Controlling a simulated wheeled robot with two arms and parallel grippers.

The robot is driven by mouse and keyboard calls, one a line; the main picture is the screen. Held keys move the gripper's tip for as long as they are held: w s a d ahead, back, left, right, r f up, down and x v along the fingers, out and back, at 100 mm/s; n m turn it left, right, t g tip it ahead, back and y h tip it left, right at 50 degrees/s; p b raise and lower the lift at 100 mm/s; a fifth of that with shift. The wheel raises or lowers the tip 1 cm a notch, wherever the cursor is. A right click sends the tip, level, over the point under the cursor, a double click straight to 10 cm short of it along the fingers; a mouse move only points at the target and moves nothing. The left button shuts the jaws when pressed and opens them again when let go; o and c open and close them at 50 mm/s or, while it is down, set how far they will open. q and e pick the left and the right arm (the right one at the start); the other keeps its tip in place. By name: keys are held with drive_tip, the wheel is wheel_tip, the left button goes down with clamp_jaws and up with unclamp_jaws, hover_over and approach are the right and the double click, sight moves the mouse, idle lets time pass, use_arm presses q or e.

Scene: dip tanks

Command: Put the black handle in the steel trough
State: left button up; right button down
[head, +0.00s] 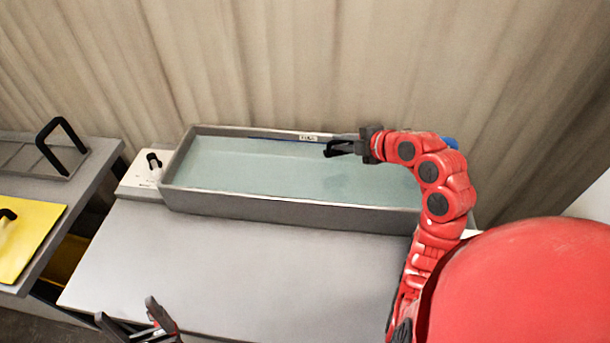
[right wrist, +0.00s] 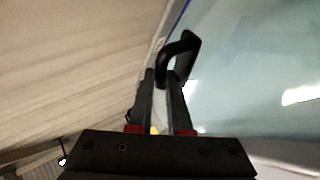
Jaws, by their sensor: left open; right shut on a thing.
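The steel trough (head: 290,208) is long and grey, holds pale blue-green liquid, and stands at the back of the counter. My right gripper (head: 345,148) is above the trough's liquid, towards its back right. In the right wrist view its fingers (right wrist: 161,80) are shut on a bent black handle (right wrist: 182,46), with liquid behind it and the trough's rim nearby. In the head view the handle is small and hard to separate from the dark fingers. My left gripper (head: 127,312) is open and empty, low over the counter's front left.
A white panel with a small black knob or handle (head: 153,160) adjoins the trough's left end. On the left bench are a grey rack with a black handle (head: 62,130) and a yellow panel (head: 30,235). The grey counter (head: 250,270) is clear. A curtain (head: 300,60) hangs behind.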

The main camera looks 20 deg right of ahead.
wheel_tip(320, 180, down, 12)
drive_tip(key=shift+r+p, duration=0.25)
drive_tip(key=shift+p, duration=1)
drive_tip(key=shift+f, duration=0.15)
drive_tip(key=c, duration=0.8)
unclamp_jaws()
drive_tip(key=shift+c, duration=0.2)
